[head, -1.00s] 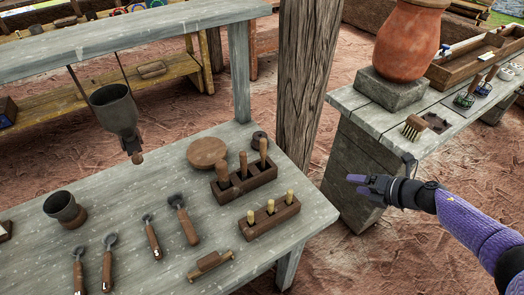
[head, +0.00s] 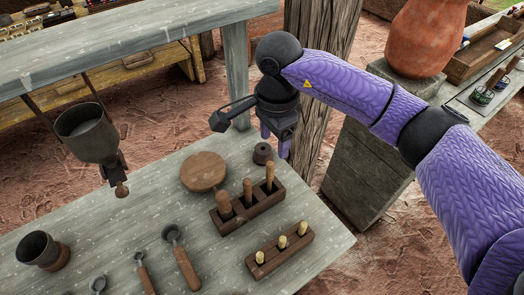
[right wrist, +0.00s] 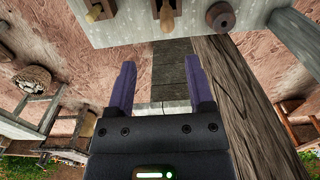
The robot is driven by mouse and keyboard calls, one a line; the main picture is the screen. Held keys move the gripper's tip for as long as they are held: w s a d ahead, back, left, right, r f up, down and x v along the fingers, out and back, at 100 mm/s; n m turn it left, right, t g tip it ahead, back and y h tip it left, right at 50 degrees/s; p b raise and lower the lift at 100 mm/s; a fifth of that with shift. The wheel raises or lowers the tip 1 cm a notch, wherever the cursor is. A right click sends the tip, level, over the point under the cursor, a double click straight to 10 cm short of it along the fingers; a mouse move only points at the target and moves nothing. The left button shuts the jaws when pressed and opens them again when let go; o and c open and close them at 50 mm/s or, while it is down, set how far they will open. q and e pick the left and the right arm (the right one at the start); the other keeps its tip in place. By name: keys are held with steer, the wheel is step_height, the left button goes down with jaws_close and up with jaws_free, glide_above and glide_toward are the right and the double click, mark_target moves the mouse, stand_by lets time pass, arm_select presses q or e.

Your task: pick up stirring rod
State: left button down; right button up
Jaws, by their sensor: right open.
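A dark wooden block (head: 247,212) on the grey table holds three upright wooden rods: left rod (head: 224,204), middle rod (head: 247,192) and right rod (head: 270,175). I cannot tell which thing is the stirring rod. A smaller block (head: 270,262) in front holds three short pale pegs. My right gripper (head: 275,143) points down near the table's back edge, behind the rods and apart from them. In the right wrist view its fingers (right wrist: 160,64) are spread and empty, with rod ends (right wrist: 167,15) at the top edge. My left gripper is out of view.
A round wooden disc (head: 204,171) and a small dark ring (head: 262,154) lie near the rod block. A wooden post (head: 318,90) rises behind the gripper. A clay pot (head: 425,35) stands at right.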

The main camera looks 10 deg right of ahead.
mark_target(270, 162)
steer(key=shift+w+a, duration=0.25)
steer(key=shift+w, duration=0.1)
step_height(270, 162, down, 10)
steer(key=shift+d+r+b, duration=0.1)
steer(key=shift+r+b, duration=0.05)
steer(key=shift+b, duration=0.7)
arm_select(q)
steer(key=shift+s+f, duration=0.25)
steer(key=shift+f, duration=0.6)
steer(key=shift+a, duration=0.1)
arm_select(e)
jaws_close()
